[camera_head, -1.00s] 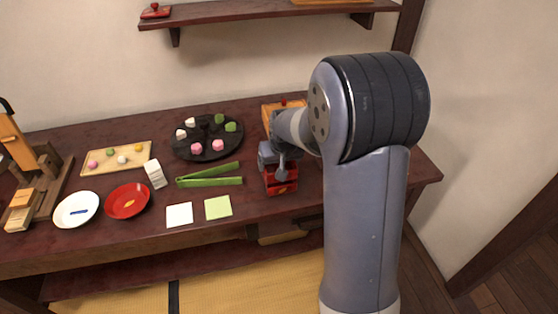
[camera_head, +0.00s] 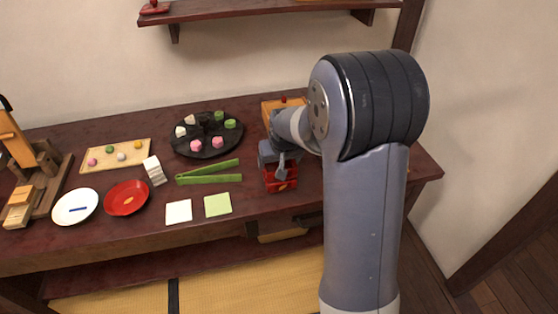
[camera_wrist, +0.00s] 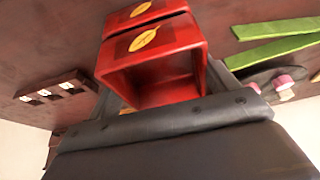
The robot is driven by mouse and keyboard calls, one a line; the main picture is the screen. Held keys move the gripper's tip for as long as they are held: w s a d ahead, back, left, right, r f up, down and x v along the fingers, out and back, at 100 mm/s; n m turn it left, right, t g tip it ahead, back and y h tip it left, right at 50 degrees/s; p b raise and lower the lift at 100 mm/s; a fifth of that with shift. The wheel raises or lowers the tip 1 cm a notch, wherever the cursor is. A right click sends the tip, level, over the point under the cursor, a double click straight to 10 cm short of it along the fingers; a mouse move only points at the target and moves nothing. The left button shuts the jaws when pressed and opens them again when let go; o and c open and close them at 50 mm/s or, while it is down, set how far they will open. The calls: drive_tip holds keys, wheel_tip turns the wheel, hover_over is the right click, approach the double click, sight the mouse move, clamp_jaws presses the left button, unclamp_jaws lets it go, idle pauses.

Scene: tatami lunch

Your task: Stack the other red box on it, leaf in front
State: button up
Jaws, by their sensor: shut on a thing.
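Two red boxes, each with a gold leaf on one side, show in the wrist view. The nearer red box (camera_wrist: 157,65) has its open, hollow side toward the camera, and my gripper (camera_wrist: 168,103) is shut on it. The farther red box (camera_wrist: 146,14) lies just beyond it, lined up with it, with both leaves facing the same way. I cannot tell whether the boxes touch or a thin gap remains. In the head view my gripper (camera_head: 281,158) is above the red boxes (camera_head: 281,184) near the table's front edge, and hides part of them.
Green tongs (camera_head: 208,178), a pale green square (camera_head: 217,205) and a white square (camera_head: 178,211) lie left of the boxes. A dark round tray (camera_head: 190,150) with sweets stands behind the tongs. An orange-brown box (camera_head: 270,108) is behind my gripper.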

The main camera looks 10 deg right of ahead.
drive_tip(key=shift+f, duration=0.35)
drive_tip(key=o, duration=0.9)
drive_tip(key=v, duration=1.1)
drive_tip(key=shift+p, duration=0.35)
drive_tip(key=shift+f, duration=0.1)
